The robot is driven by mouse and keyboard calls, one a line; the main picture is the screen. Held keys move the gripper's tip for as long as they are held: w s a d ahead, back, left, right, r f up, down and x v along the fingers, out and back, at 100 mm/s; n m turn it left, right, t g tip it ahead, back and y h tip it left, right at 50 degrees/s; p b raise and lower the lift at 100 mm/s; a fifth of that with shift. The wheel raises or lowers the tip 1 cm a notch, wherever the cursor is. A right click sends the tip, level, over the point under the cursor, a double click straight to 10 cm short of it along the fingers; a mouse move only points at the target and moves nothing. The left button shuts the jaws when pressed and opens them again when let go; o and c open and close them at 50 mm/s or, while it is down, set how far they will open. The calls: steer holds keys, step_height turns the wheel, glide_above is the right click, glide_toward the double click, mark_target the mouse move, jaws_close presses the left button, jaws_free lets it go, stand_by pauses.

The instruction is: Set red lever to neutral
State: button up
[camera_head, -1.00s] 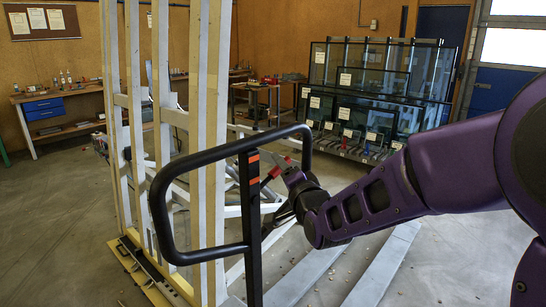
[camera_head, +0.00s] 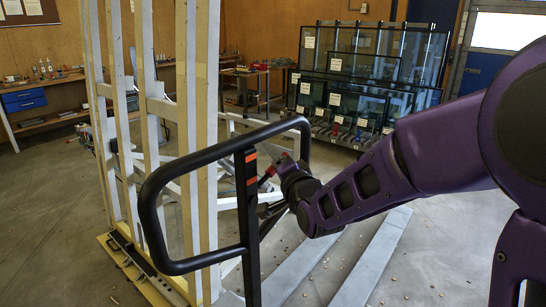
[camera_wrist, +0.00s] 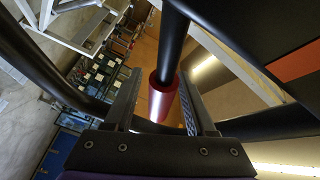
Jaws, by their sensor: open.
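The red lever is a red cylindrical grip (camera_wrist: 163,98) on a black rod. In the wrist view the grip lies between the two fingers of my open gripper (camera_wrist: 158,75), nearer the right finger; contact cannot be told. In the head view a small red part of the lever (camera_head: 266,177) shows just right of the black post with orange marks. There my gripper (camera_head: 281,172) is beside the post, its fingers small and partly hidden by the black rail.
A black tubular handrail (camera_head: 150,222) loops in front of and around the lever area. The tall tilting frame (camera_head: 184,120) stands at left, with grey beams (camera_head: 375,262) on the floor. A glass rack (camera_head: 370,75) is at the back.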

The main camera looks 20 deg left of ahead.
steer(key=shift+c, duration=0.2)
jaws_close()
stand_by(1.1)
